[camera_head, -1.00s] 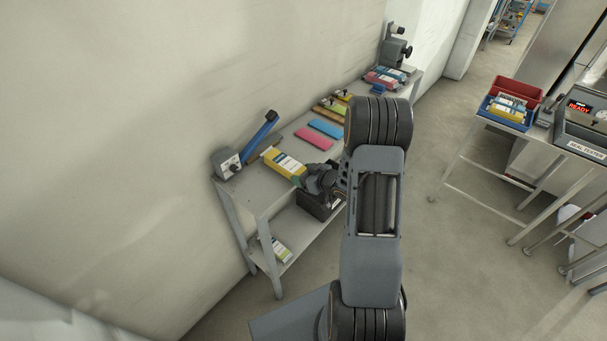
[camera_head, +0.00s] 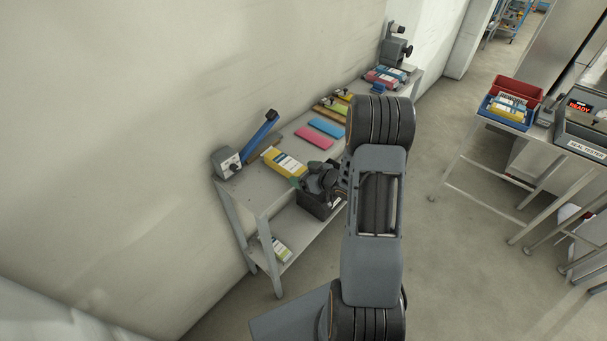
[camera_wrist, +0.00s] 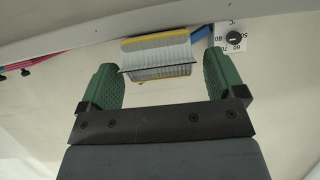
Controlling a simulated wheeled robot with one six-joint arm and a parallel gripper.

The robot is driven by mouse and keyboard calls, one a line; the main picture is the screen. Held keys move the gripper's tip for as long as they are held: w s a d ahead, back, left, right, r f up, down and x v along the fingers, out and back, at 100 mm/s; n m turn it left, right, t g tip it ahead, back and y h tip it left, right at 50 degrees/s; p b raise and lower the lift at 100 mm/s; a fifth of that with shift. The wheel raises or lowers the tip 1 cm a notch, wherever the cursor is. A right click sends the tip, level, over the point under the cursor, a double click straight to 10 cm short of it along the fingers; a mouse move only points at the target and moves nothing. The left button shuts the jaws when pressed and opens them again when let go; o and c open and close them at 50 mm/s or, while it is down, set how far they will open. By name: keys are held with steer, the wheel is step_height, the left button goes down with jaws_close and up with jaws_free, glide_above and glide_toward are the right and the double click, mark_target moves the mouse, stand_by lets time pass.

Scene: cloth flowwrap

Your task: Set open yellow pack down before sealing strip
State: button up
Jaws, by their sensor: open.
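The yellow pack (camera_head: 284,162) with a white label lies on the bench top, in front of the sealer's brown strip (camera_head: 266,146). In the head view my gripper (camera_head: 298,182) is at the pack's right end.
The sealer has a grey dial box (camera_head: 227,162) and a raised blue lever (camera_head: 262,131). Pink (camera_head: 314,138) and blue (camera_head: 326,128) flat pieces lie farther along the bench. A dark bin (camera_head: 318,203) is at the bench's front edge. Another pack (camera_head: 281,249) lies on the lower shelf.

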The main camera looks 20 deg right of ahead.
steer(key=v, duration=1.1)
step_height(320, 180, up, 11)
steer(key=w+m+g+h, duration=0.1)
steer(key=m+g+h, duration=0.15)
steer(key=h, duration=0.65)
steer(key=s+a+r+m+g+y, duration=0.1)
steer(key=s+a+r+g, duration=0.1)
steer(key=s+a, duration=0.5)
steer(key=s+a+r+m+g+y, duration=0.1)
steer(key=s+a+r+g+y, duration=0.1)
steer(key=s+a, duration=0.4)
steer(key=shift+s+a+r+g+b, duration=0.2)
steer(key=shift+s+a+g+b, duration=0.3)
steer(key=shift+a, duration=0.45)
